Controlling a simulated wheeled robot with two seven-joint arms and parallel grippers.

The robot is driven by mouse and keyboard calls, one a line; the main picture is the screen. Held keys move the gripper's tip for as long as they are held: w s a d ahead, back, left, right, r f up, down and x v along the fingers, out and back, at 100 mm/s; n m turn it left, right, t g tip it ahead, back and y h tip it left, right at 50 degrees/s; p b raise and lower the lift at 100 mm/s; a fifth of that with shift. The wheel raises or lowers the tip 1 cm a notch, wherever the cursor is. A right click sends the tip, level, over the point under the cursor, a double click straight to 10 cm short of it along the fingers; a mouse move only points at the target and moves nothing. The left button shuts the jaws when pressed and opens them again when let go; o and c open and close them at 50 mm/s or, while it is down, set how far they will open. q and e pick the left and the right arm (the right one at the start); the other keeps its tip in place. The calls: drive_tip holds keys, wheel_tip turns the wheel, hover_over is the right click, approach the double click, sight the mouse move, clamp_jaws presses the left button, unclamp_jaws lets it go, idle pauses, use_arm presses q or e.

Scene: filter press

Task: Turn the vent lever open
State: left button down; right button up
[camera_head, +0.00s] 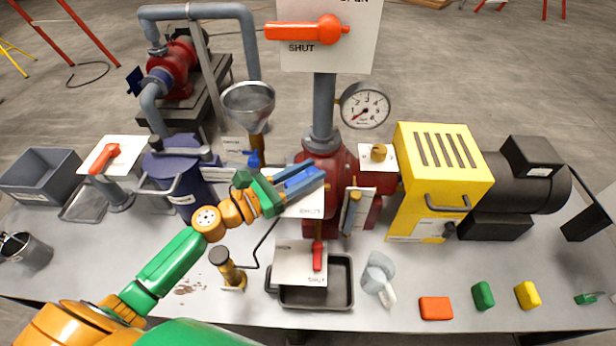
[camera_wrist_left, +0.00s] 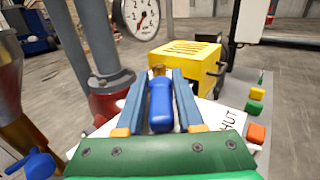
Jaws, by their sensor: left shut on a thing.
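My left gripper (camera_head: 303,182) reaches in over the table to the red press body (camera_head: 322,160). In the left wrist view, its two blue fingers (camera_wrist_left: 160,74) are shut on a blue lever handle (camera_wrist_left: 161,108), one finger on each side. The lever lies over a white plate (camera_wrist_left: 228,122) whose visible letters end in "HUT". In the head view the fingers hide most of the lever, and the plate (camera_head: 310,211) reads SHUT below them. I cannot read a vent label. My right gripper is out of view.
Other levers are near: a red one (camera_head: 318,256) above a black tray (camera_head: 341,300), an orange one (camera_head: 305,31) at the top, and a blue handle (camera_head: 254,159) under the funnel (camera_head: 248,100). A gauge (camera_head: 365,105) and yellow housing (camera_head: 440,165) stand to the right.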

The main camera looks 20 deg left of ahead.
use_arm(q)
drive_tip(key=m+g+h+b, duration=0.4)
drive_tip(key=b, duration=0.1)
drive_tip(key=m+g+h+b, duration=0.1)
drive_tip(key=g+b, duration=0.1)
drive_tip(key=g, duration=0.1)
drive_tip(key=shift+w+a+f+m+h+b, duration=0.2)
drive_tip(key=shift+w+f+m+h+b, duration=0.05)
drive_tip(key=shift+m+h+b, duration=0.15)
drive_tip(key=shift+r+m+g+h+b, duration=0.15)
drive_tip(key=shift+m+g+h+b, duration=0.35)
drive_tip(key=shift+m+g+b, duration=0.6)
drive_tip(key=shift+g, duration=0.4)
drive_tip(key=c, duration=0.8)
unclamp_jaws()
drive_tip(key=shift+o, duration=0.6)
drive_tip(key=shift+w+d, duration=0.1)
drive_tip(key=shift+d, duration=0.05)
